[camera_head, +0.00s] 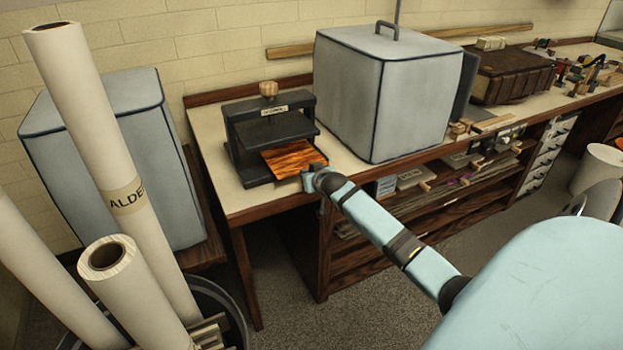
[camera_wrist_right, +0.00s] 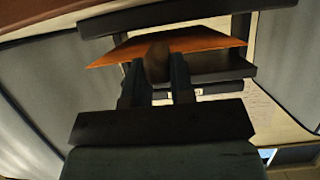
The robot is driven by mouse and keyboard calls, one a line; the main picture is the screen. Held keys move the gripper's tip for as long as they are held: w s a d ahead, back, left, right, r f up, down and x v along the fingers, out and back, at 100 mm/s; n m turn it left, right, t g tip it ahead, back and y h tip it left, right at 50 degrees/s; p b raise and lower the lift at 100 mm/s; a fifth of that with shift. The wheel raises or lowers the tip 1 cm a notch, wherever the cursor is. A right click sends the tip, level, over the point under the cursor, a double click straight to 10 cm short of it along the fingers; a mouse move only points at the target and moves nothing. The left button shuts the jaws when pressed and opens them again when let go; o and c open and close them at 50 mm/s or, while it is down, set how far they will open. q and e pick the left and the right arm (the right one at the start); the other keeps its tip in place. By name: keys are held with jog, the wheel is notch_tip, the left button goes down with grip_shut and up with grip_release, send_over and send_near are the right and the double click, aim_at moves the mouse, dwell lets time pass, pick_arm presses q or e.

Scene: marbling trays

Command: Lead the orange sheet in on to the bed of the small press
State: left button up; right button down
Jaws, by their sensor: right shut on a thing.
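The orange sheet (camera_head: 291,157) with a dark marbled pattern lies level at the mouth of the small black press (camera_head: 270,128), its far edge under or close to the upper plate. I cannot tell from the head view whether it touches the bed. My right gripper (camera_head: 314,172) is at the sheet's near right edge. In the right wrist view, my right gripper (camera_wrist_right: 157,68) is shut on the near edge of the orange sheet (camera_wrist_right: 210,40), between the press's dark plates (camera_wrist_right: 210,68). The sheet looks slightly bent there. My left gripper is not in view.
A large grey covered box (camera_head: 375,95) stands just right of the press on the bench (camera_head: 225,180). Paper rolls (camera_head: 120,190) stand in a bin at the front left. Another grey covered thing (camera_head: 120,150) is behind them. The bench left of the press is clear.

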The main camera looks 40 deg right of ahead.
jog(key=shift+b+x, duration=0.7)
jog(key=shift+x, duration=0.2)
jog(key=shift+w+d+r+b, duration=0.15)
jog(key=shift+w+r+b, duration=0.05)
jog(key=shift+w+b, duration=0.2)
jog(key=shift+w+d+f, duration=0.1)
jog(key=shift+w+f, duration=0.05)
jog(key=shift+w, duration=0.25)
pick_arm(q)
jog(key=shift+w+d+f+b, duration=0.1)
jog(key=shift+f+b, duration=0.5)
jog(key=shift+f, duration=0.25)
pick_arm(e)
jog(key=shift+x, duration=0.8)
jog(key=shift+f, duration=0.15)
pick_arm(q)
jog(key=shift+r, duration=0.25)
pick_arm(e)
jog(key=shift+f, duration=0.25)
jog(key=c, duration=0.9)
grip_release()
